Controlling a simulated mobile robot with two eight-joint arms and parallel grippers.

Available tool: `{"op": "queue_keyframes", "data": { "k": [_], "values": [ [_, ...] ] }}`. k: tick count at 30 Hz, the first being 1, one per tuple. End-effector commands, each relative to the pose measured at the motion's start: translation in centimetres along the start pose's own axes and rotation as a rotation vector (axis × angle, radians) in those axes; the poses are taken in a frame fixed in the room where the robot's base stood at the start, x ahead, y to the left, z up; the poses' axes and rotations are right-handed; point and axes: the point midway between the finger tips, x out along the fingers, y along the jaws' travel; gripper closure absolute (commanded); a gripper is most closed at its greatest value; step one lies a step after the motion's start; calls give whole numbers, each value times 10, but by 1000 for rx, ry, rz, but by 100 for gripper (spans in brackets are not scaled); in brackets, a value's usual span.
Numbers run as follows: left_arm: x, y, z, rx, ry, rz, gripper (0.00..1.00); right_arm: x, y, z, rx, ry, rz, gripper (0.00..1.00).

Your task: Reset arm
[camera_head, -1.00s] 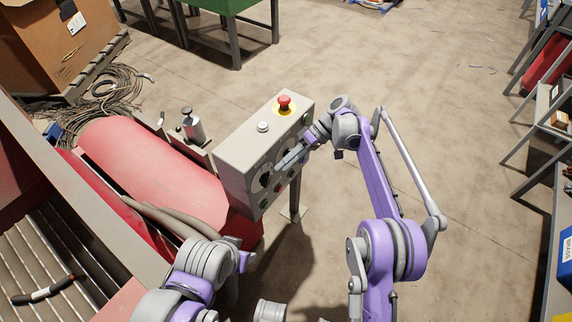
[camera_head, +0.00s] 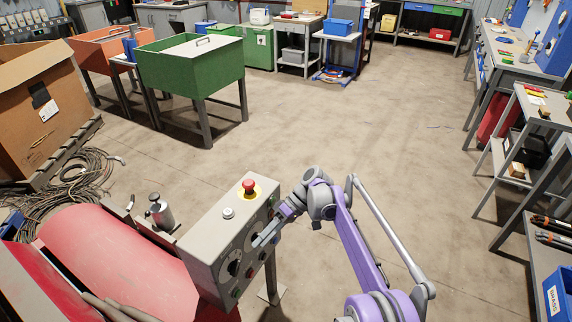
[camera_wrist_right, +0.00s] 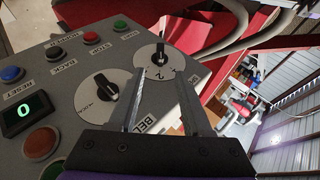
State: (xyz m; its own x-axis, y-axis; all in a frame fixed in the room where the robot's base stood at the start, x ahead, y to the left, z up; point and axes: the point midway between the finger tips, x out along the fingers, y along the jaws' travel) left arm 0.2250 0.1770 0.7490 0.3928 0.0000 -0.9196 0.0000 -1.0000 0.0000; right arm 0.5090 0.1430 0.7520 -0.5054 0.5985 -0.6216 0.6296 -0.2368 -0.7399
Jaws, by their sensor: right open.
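My right gripper (camera_head: 262,238) is at the front face of the grey control box (camera_head: 207,240). In the right wrist view my right gripper (camera_wrist_right: 160,100) is open, its two fingers apart and nothing between them. Beyond the fingertips is a dial with a black knob (camera_wrist_right: 159,56). A second knob (camera_wrist_right: 106,88) lies left of the fingers. Whether a finger touches the panel cannot be told. A blue button (camera_wrist_right: 12,74) marked RESET and a green "0" display (camera_wrist_right: 24,113) are on the panel. My left gripper is not in view.
A red emergency button (camera_head: 249,186) and a white button (camera_head: 228,212) top the box. A red drum (camera_head: 110,265) lies left of it. Cables (camera_head: 75,180) and a cardboard box (camera_head: 35,115) are further left. A green bin (camera_head: 190,68) stands behind. The floor right of my arm is clear.

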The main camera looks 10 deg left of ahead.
Motion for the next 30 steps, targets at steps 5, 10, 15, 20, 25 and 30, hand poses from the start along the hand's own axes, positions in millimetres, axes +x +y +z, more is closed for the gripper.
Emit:
{"op": "queue_keyframes", "data": {
  "k": [5,10,15,20,25,30],
  "values": [
    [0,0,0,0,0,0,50,-7,-3,4,21,5,21,51],
    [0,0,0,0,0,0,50,-37,-16,28,126,32,138,51],
    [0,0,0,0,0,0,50,-70,-35,74,272,82,311,51],
    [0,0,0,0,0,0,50,-90,-54,128,399,142,470,51],
    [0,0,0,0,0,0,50,-98,-74,195,518,216,634,51],
    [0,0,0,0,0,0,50,-94,-90,266,621,301,794,51]
  ]
}}
